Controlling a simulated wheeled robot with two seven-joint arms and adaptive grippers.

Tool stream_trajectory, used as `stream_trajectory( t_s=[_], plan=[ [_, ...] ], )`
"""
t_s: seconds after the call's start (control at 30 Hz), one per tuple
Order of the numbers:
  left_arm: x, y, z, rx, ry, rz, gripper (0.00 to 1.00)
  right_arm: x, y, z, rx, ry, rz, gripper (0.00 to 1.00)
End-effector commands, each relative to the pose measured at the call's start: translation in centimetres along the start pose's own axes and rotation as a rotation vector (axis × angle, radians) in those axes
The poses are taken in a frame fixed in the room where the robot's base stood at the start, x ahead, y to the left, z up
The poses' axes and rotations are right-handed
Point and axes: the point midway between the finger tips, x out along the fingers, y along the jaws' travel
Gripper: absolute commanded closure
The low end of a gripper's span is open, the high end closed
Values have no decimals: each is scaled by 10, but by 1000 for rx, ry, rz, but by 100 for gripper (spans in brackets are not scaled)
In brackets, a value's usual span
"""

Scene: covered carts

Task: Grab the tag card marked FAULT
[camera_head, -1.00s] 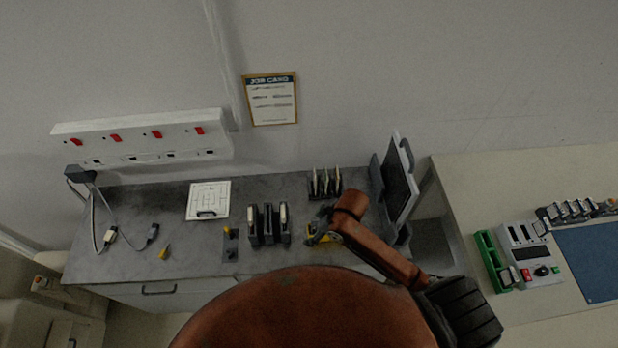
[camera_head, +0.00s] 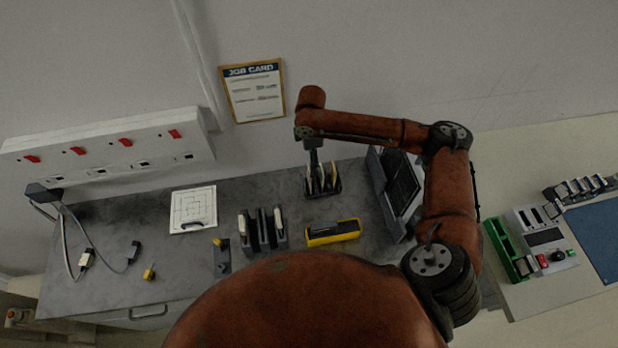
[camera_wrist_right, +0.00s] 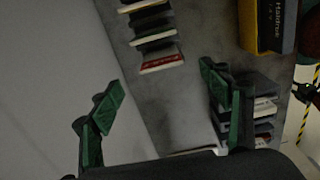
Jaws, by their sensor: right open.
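Tag cards stand in the back rack (camera_head: 322,188) near the wall. In the right wrist view this rack (camera_wrist_right: 153,30) holds several pale-edged cards, and the lowest card (camera_wrist_right: 162,62) has a red band. Its lettering is too small to read, so I cannot tell which card is marked FAULT. My right gripper (camera_head: 313,158) reaches down over the back rack in the head view. In the right wrist view its green fingers (camera_wrist_right: 162,82) are spread apart with nothing between them. My left gripper is not in view.
A second rack (camera_head: 263,231) holds more upright items nearer the front. A yellow case (camera_head: 333,232) lies right of it. A dark upright panel (camera_head: 398,185) stands to the right. A white board (camera_head: 193,208) and cables lie left. A job card (camera_head: 253,91) hangs on the wall.

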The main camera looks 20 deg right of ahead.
Motion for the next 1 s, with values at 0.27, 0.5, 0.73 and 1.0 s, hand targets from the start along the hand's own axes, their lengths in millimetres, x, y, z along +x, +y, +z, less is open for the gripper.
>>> stream_trajectory(
  t_s=[0.27, 0.5, 0.73, 1.0],
  plan=[
    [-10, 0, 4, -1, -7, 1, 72, 34, -1, -5, -4, 0, -3, 29],
    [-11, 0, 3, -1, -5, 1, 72, 58, 0, -3, -2, 0, 1, 29],
    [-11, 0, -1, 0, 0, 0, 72, 59, -1, -2, -1, 0, 1, 30],
    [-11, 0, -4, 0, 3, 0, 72, 59, -1, -3, -1, 0, 1, 48]
  ],
)
